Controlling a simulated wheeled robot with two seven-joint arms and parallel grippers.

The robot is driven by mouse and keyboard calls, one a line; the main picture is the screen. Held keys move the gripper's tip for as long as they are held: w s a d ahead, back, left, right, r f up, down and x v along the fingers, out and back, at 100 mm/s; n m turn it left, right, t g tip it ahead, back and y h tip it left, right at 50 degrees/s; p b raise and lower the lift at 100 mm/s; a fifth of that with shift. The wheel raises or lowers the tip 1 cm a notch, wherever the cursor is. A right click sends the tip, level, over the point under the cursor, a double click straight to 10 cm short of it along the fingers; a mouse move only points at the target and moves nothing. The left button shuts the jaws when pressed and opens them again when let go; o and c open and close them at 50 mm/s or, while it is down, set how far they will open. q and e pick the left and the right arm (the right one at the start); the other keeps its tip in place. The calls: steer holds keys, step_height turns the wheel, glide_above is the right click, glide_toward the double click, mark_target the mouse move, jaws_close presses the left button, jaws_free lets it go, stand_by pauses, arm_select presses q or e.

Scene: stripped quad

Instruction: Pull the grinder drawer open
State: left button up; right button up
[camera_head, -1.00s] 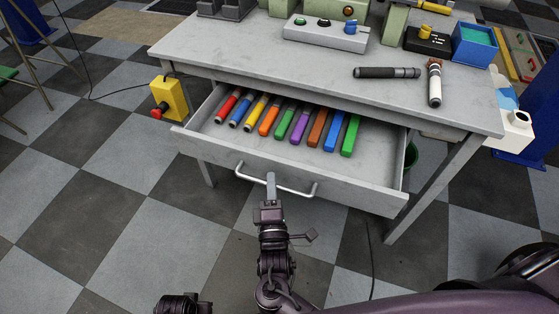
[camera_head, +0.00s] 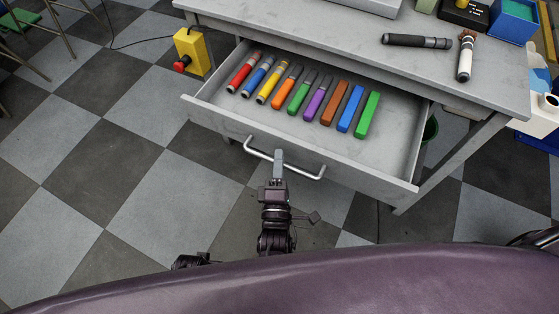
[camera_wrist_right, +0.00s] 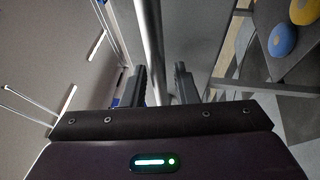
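The grinder drawer (camera_head: 301,161) is a grey drawer standing open under the grey bench top, with its inside showing. Its pale curved bar handle (camera_head: 259,153) is on the front face. My right gripper (camera_head: 279,157) is at the middle of this handle. In the right wrist view, the handle bar (camera_wrist_right: 150,45) runs between the two dark fingers of my right gripper (camera_wrist_right: 160,85). It lies close to the left finger, and a narrow gap shows before the right finger. My left gripper cannot be made out; a dark part of mine shows low in the head view.
Several coloured sticks (camera_head: 298,95) lie in a row in the drawer. A black cylinder (camera_head: 416,41) and a white-and-black tool (camera_head: 466,56) lie on the bench top (camera_head: 340,45). A yellow box with a red button (camera_head: 193,51) is left of the drawer. The checkered floor in front-left is clear.

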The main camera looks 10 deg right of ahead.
steer(key=shift+o, duration=0.4)
arm_select(q)
steer(key=shift+w+d+r, duration=0.15)
steer(key=shift+w+r, duration=0.1)
steer(key=shift+r, duration=0.1)
arm_select(e)
steer(key=v, duration=0.7)
steer(key=shift+s, duration=0.35)
arm_select(q)
steer(key=shift+s, duration=0.1)
arm_select(e)
steer(key=shift+f, duration=0.1)
